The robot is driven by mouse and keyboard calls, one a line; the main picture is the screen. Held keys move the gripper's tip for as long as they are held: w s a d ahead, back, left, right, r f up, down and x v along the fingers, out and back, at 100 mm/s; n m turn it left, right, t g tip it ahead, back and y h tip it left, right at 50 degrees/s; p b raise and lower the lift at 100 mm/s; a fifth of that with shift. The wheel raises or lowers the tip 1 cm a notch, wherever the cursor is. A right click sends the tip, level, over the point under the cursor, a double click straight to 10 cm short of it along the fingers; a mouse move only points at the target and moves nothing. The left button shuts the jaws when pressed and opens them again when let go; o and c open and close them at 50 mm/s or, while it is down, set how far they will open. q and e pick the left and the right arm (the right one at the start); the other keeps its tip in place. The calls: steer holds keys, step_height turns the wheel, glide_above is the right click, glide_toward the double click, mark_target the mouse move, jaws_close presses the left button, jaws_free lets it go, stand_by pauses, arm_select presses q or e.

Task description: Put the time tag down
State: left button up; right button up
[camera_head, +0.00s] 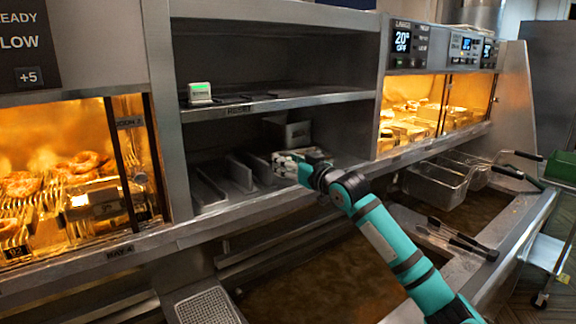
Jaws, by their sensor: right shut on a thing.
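My right gripper (287,163) reaches into the lower bay of the steel shelf unit, its arm coming in from the lower right. It is shut on a small pale thing, apparently the time tag, mostly hidden by the fingers. I cannot tell whether it touches the bay floor. My left gripper is not in view.
A grey metal box (288,133) stands just behind my right gripper. Upright metal dividers (238,172) stand to its left. Lit food cabinets flank the bay. Wire baskets (437,184) and black-handled tongs (455,240) are at the right, beside the fryer vats.

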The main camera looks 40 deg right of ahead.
steer(key=s+a+b, duration=0.3)
steer(key=s+a, duration=0.3)
steer(key=s, duration=0.1)
steer(key=w+a+r+h+b, duration=0.1)
steer(key=w+r+b, duration=0.1)
steer(key=r, duration=0.4)
steer(key=w+a+r+b, duration=0.1)
steer(key=a+r, duration=0.1)
steer(key=r, duration=0.5)
steer(key=s+a+r+m+h+b, duration=0.1)
steer(key=s+a+r, duration=0.1)
steer(key=r, duration=0.4)
steer(key=s+a+r+b, duration=0.1)
steer(key=s+a+r, duration=0.2)
steer(key=r, duration=0.4)
steer(key=p, duration=0.5)
glide_above(263, 98)
steer(key=shift+s+a+f, duration=0.25)
steer(key=shift+s+f, duration=0.1)
steer(key=shift+f, duration=0.35)
steer(key=shift+w+d, duration=0.3)
steer(key=shift+w, duration=0.05)
step_height(263, 98, down, 3)
steer(key=shift+p, duration=0.35)
steer(key=shift+f, duration=0.4)
